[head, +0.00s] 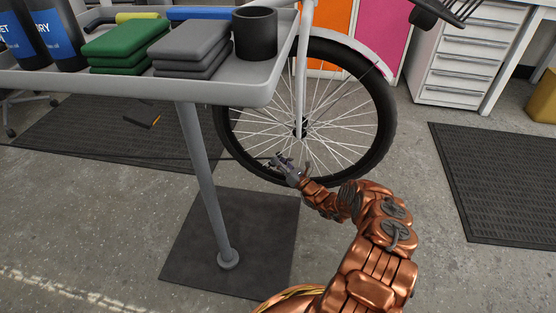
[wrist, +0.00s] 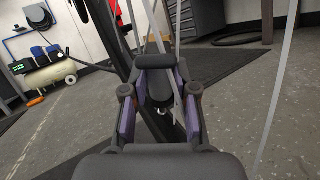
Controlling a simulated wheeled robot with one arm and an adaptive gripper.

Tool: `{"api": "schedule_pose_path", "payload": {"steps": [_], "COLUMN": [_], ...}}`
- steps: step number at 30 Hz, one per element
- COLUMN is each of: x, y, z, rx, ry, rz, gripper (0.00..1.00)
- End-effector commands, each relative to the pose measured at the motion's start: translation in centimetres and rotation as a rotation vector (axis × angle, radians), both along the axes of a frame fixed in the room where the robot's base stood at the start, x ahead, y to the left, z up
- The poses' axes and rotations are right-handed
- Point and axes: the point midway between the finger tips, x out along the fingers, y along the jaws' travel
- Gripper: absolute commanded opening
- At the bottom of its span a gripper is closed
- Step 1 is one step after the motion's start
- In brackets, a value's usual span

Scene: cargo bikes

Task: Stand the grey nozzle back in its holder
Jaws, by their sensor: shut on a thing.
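My gripper (head: 283,163) is low over the floor in the head view, in front of the bike's wheel. In the wrist view its two purple-lined fingers (wrist: 158,92) are closed around a dark grey rounded piece (wrist: 157,82), which I take for the nozzle. The fingers hide part of it, and its tilt is hard to tell. In the head view it is too small to make out. A dark open cup (head: 255,35) stands at the right end of the grey tray; it may be the holder, but I cannot tell.
The grey tray (head: 150,82) on a post (head: 207,185) carries folded green and grey cloths and blue-labelled bottles. The spoked wheel (head: 330,125) is just behind my gripper. A thin dark line crosses the floor towards the gripper. A drawer cabinet (head: 468,60) stands back right.

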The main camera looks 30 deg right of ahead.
Motion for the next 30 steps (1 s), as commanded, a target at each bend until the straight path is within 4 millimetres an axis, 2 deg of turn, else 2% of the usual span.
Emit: {"api": "schedule_pose_path", "payload": {"steps": [30], "x": [-0.4], "y": [-0.5], "z": [1.3], "rx": [-0.001], "ry": [0.0], "rz": [0.0], "gripper": [0.0]}}
